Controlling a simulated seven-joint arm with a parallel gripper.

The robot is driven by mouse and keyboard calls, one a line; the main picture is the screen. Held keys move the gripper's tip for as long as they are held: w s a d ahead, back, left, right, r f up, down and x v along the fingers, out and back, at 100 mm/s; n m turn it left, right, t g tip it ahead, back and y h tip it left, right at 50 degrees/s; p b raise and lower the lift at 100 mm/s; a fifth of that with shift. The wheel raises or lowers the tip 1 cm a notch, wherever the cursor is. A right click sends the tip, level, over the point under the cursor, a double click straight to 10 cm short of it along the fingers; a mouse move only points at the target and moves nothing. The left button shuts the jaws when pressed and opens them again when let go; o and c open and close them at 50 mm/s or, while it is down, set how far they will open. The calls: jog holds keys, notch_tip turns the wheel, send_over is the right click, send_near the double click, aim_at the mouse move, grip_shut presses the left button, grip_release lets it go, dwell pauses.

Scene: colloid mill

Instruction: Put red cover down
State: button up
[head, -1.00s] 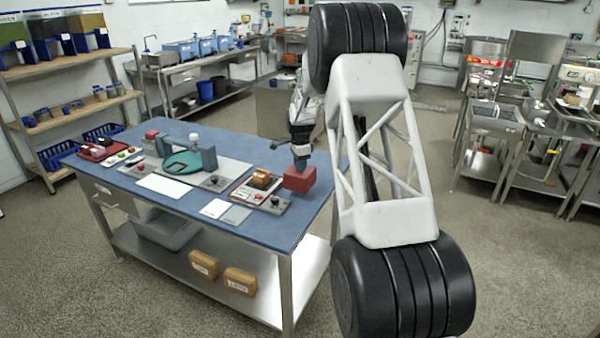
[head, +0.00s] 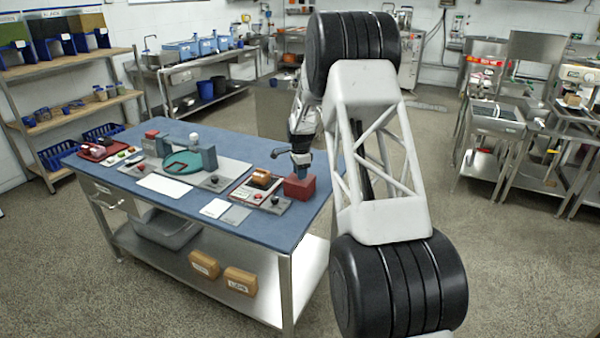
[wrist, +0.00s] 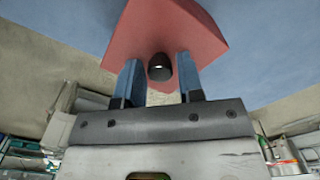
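The red cover (head: 299,187) is a block-shaped lid at the right end of the blue-topped table (head: 262,229). In the head view it is low, at or just above the tabletop; I cannot tell whether it touches. In the wrist view the red cover (wrist: 185,25) fills the top middle, with its dark round knob (wrist: 160,67) between my two blue fingers. In the head view my gripper (head: 301,170) is small and upright over the cover. The cover's underside is hidden.
Just left of the cover lie a grey plate with a dark knob (head: 275,204) and a tray with an orange-brown block (head: 261,178). White and grey cards (head: 215,208) lie further left. A green round part (head: 182,163) and grey blocks stand mid-table. The table's right edge is close.

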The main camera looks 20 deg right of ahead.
jog(key=shift+o, duration=1)
notch_tip(320, 180, up, 12)
jog(key=shift+r, duration=0.15)
dwell(0.7)
